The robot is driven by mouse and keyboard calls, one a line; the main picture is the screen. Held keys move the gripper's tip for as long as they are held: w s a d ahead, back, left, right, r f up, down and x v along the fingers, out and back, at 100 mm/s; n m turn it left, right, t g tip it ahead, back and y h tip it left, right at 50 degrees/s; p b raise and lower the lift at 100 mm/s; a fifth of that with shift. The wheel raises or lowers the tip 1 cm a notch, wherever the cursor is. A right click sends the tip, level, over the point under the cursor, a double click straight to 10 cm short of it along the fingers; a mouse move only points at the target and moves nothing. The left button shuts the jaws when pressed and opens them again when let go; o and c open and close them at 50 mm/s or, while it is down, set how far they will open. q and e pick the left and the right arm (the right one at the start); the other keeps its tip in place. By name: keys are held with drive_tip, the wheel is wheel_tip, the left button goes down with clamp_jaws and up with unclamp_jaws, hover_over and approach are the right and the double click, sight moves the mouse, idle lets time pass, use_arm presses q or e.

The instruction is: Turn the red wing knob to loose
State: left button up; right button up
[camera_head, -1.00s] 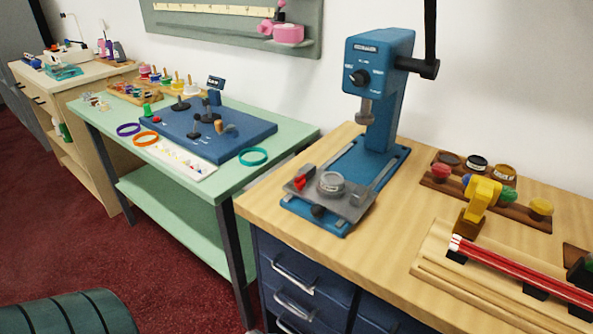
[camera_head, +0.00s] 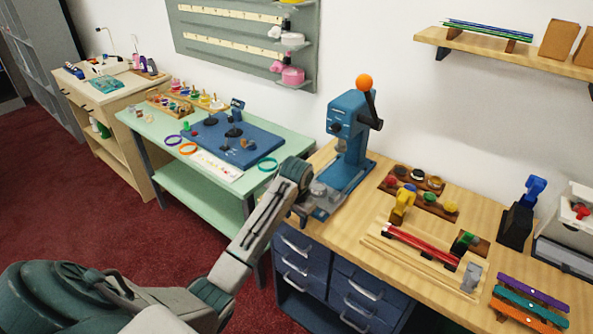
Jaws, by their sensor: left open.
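The blue press (camera_head: 348,135) stands on the wooden counter, with a grey plate and a round grey piece (camera_head: 319,190) at its foot. The red wing knob at the left of that plate is now hidden behind my left arm. My left gripper (camera_head: 301,209) is at the front left of the press's foot, close to where the knob sits; it is open and small in view. I cannot tell whether it touches the knob. Another red knob (camera_head: 581,211) shows on a white box at the far right. My right gripper is not in view.
A green table (camera_head: 190,182) with a blue board (camera_head: 222,158) stands left of the counter (camera_head: 350,236). Racks of coloured pots, a yellow piece (camera_head: 402,205) and red rods (camera_head: 420,245) lie right of the press. The press's lever with an orange ball (camera_head: 365,82) rises above it.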

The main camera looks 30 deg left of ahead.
use_arm(q)
drive_tip(key=w+a+r+g+h, duration=0.1)
drive_tip(key=w+a+r, duration=0.2)
drive_tip(key=w+r, duration=0.3)
drive_tip(key=w+a+r, duration=0.3)
drive_tip(key=w+r, duration=0.1)
drive_tip(key=r, duration=0.3)
drive_tip(key=f+p, duration=0.1)
drive_tip(key=f, duration=0.4)
drive_tip(key=f+p, duration=0.2)
drive_tip(key=f, duration=0.3)
drive_tip(key=shift+w+f, duration=0.2)
drive_tip(key=shift+f, duration=0.15)
clamp_jaws()
drive_tip(key=shift+n, duration=0.3)
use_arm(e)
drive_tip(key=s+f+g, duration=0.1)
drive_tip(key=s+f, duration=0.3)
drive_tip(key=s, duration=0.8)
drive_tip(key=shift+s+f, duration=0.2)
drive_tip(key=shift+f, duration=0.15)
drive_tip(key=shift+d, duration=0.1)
